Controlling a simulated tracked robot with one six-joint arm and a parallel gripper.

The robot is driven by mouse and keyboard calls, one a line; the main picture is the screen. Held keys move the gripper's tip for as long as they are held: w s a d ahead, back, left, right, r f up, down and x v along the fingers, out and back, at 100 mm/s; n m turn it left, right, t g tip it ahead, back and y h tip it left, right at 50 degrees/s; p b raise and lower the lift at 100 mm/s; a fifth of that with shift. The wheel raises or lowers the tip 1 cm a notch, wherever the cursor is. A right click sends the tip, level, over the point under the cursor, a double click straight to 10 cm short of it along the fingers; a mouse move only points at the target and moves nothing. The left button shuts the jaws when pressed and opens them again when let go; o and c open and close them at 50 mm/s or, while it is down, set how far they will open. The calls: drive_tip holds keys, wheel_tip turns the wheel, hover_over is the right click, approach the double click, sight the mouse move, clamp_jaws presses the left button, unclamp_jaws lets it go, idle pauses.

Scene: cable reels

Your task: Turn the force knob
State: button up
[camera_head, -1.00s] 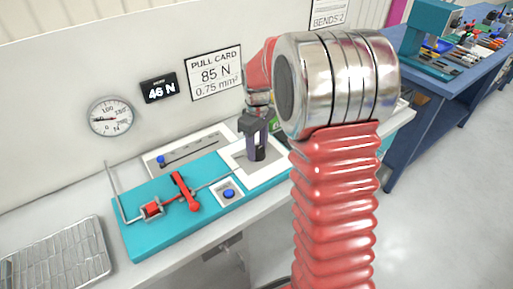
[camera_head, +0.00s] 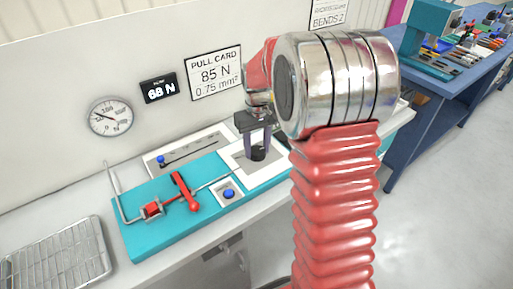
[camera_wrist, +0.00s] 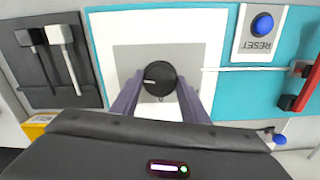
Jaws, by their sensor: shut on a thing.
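The black round force knob (camera_wrist: 159,78) stands on a grey plate with a white border (camera_wrist: 103,30). A pale mark on the knob points left in the wrist view. My gripper (camera_wrist: 159,88) has one purple-grey finger on each side of the knob and is shut on it. The black display (camera_head: 159,88) reads 68 N. The pull card (camera_head: 215,72) reads 85 N, 0.75 mm². The round dial gauge (camera_head: 110,117) hangs left of the display.
The teal base (camera_head: 160,235) carries a red clamp lever (camera_head: 185,190) and a blue RESET button (camera_head: 228,194). A blue-knobbed slider (camera_head: 161,159) lies behind it. A wire tray (camera_head: 60,258) is at left.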

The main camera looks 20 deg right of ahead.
sight(257, 150)
drive_tip(key=o, duration=1.1)
drive_tip(key=shift+c, duration=0.2)
drive_tip(key=shift+r, duration=0.1)
wheel_tip(257, 150, up, 14)
drive_tip(key=shift+f, duration=0.2)
